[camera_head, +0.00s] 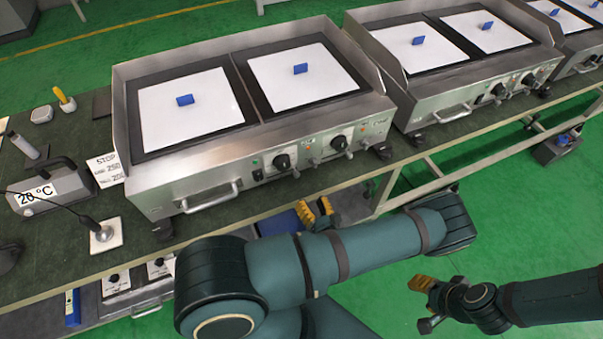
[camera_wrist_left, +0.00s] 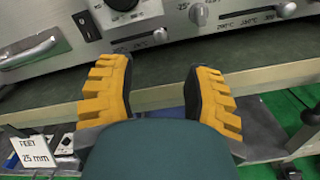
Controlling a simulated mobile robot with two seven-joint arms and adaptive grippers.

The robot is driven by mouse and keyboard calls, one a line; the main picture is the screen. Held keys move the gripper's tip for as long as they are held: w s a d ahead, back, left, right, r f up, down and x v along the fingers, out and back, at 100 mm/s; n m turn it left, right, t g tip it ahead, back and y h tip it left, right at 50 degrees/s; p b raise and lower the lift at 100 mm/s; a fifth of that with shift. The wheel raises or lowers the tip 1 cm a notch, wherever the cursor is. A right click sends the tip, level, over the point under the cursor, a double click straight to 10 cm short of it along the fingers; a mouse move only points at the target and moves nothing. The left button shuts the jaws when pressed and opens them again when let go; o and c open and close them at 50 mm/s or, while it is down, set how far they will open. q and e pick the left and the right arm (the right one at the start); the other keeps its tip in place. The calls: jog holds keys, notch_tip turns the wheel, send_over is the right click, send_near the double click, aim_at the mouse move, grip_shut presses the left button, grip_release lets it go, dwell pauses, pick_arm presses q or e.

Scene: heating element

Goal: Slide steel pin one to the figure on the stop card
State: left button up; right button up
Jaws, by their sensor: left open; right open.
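The near griddle (camera_head: 255,151) has a steel front panel with black knobs and two short steel pins in scale slots. The left pin (camera_wrist_left: 160,36), which I take as pin one, is at the right end of its slot; it shows small in the head view (camera_head: 315,161). The other pin (camera_wrist_left: 287,9) sits by a scale in °C. The stop card (camera_head: 107,168) lies left of the griddle, with lines seeming to end in 250 and 200. My left gripper (camera_wrist_left: 162,70) is open and empty, below and in front of the panel. My right gripper (camera_head: 428,303) is open, low over the floor.
A steel handle (camera_wrist_left: 30,50) juts from the panel's left. A bench edge (camera_wrist_left: 260,77) runs below it. A 20 °C instrument (camera_head: 45,187) and a probe on a white block (camera_head: 105,235) stand left. A "FEET 25 mm" card (camera_wrist_left: 33,152) is below.

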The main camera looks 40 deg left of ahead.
aim_at(298, 177)
pick_arm(q)
jog(key=b+x, duration=0.1)
jog(key=x, duration=1)
jog(key=shift+a, duration=0.2)
grip_shut()
